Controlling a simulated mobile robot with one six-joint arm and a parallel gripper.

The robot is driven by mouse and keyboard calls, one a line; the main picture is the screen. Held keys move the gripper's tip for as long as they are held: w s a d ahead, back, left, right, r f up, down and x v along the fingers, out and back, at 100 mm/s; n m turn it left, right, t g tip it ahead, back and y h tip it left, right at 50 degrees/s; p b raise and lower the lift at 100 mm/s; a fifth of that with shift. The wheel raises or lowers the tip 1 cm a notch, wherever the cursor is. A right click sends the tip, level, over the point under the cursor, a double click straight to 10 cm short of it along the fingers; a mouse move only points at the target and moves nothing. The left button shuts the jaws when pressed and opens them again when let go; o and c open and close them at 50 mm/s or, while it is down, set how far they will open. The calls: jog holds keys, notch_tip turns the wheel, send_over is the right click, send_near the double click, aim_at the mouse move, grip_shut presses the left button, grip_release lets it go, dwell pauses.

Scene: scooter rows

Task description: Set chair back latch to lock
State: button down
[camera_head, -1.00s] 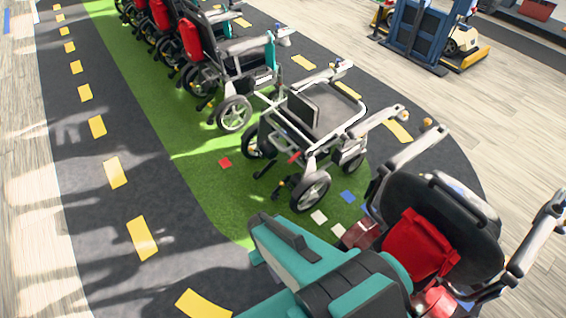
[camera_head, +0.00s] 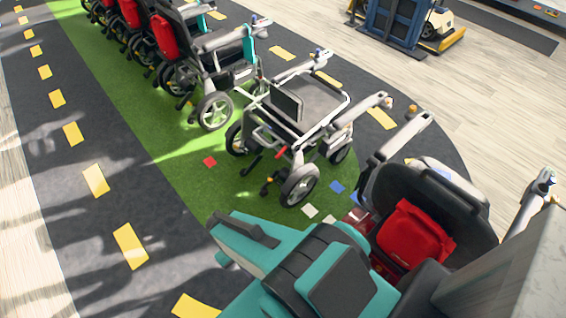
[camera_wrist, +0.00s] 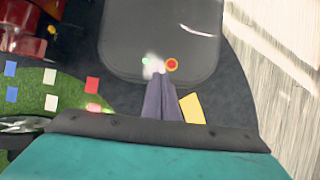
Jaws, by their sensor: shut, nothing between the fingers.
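In the wrist view my gripper (camera_wrist: 161,84) is shut and empty, its dark fingers side by side. Their tips reach the lower edge of a dark rounded panel (camera_wrist: 160,35), which may be the chair back. A small white fitting (camera_wrist: 152,67) with a green dot (camera_wrist: 146,61) and a red-orange ring (camera_wrist: 172,65) sits at the tips; it may be the latch. Whether the fingers touch it is unclear. In the head view the nearest chair has a black back (camera_head: 462,205) with a red bag (camera_head: 412,236). My teal arm covers its lower part, and I cannot make out the fingertips there.
A silver-framed chair (camera_head: 297,183) with a low black panel (camera_head: 286,102) stands beyond the nearest one. More chairs with red bags (camera_head: 163,38) line the green strip. A blue stand (camera_head: 396,22) is at the back right. The dark lane at left is clear.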

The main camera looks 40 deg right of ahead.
jog(key=w+f+m+t+y+b, duration=0.4)
jog(key=w+f+m+y+b, duration=0.35)
jog(key=w+f+b, duration=0.65)
jog(key=w+d+f+m+t+y+b, duration=0.1)
jog(key=w+d+f+m+t+b, duration=0.25)
jog(key=w+d+b, duration=0.35)
jog(key=w+d+f+m+t+y+b, duration=0.1)
jog(key=w+d+f+m+t+b, duration=0.1)
jog(key=w+d+m+t+b, duration=0.5)
jog(key=w+d+f+m+t+b, duration=0.1)
jog(key=w+d+m+t+b, duration=0.15)
jog(key=d+b, duration=0.65)
jog(key=s+d+m+t+h+b, duration=0.1)
jog(key=d+b, duration=0.4)
jog(key=d, duration=0.5)
jog(key=s+d+m+t+h+b, duration=0.2)
jog(key=d+m+t+h+b, duration=0.2)
jog(key=d, duration=0.6)
jog(key=s+d+m+t+h+b, duration=0.1)
jog(key=d+m+t+h+b, duration=0.2)
jog(key=d, duration=0.8)
jog(key=shift+s+r+m+t+h+b, duration=0.1)
jog(key=shift+s+m+t+h+b, duration=0.1)
jog(key=shift+m+b, duration=0.5)
jog(key=shift+s+r+m+t+h+b, duration=0.15)
jog(key=shift+m+t+b, duration=0.1)
jog(key=shift+b, duration=0.8)
jog(key=shift+s+d+r, duration=0.1)
jog(key=shift+s+d, duration=0.05)
jog(key=shift+d, duration=0.15)
